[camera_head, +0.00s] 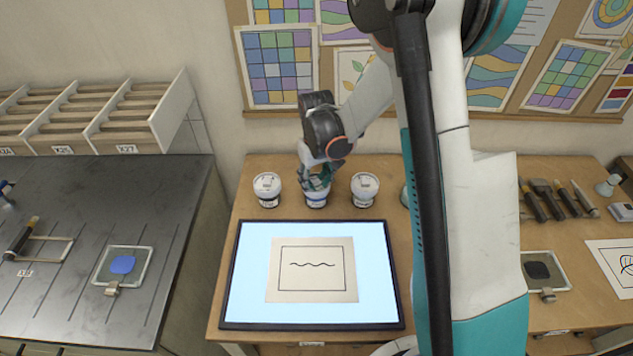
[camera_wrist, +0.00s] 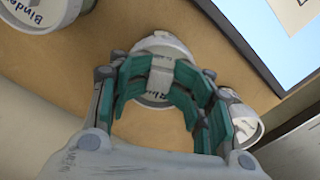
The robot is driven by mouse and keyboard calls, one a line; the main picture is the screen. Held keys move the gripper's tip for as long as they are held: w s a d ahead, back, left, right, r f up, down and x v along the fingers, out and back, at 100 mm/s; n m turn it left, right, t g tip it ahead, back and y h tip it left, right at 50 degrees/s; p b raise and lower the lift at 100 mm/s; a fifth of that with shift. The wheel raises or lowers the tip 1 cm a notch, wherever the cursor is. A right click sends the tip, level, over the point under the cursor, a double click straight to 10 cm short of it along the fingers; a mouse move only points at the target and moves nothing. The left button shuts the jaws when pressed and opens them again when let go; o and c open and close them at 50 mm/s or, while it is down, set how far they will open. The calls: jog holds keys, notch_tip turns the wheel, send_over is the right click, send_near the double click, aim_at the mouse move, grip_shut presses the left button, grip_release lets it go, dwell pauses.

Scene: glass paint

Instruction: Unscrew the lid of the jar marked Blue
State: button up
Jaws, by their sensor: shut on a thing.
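The Blue jar (camera_head: 316,201) stands on the wooden table behind the light panel, in the middle of a row of white jars. A dark blue band shows on its side in the head view. My gripper (camera_head: 316,180) reaches down onto its top from above. In the wrist view my gripper (camera_wrist: 157,82) has its teal finger pads closed around the white lid (camera_wrist: 160,86), whose partly covered label seems to read Blue. The jar looks upright, and its lower part is hidden by the fingers in the wrist view.
White jars stand close on the left (camera_head: 267,188) and right (camera_head: 365,189). One jar in the wrist view is marked Binder (camera_wrist: 45,12). The light panel (camera_head: 233,290) with a drawing lies in front. Brushes and tools (camera_head: 545,200) lie at the right.

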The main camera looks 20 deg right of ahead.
jog(key=shift+s+f, duration=0.15)
jog(key=shift+f, duration=0.1)
jog(key=n+b, duration=0.1)
jog(key=n, duration=0.2)
jog(key=shift+f+n, duration=0.15)
jog(key=shift+n, duration=0.25)
jog(key=shift+d+n+b, duration=0.1)
jog(key=shift+n+b, duration=0.25)
jog(key=shift+n, duration=0.35)
jog(key=n+b, duration=0.1)
jog(key=n, duration=0.2)
jog(key=shift+n, duration=1.1)
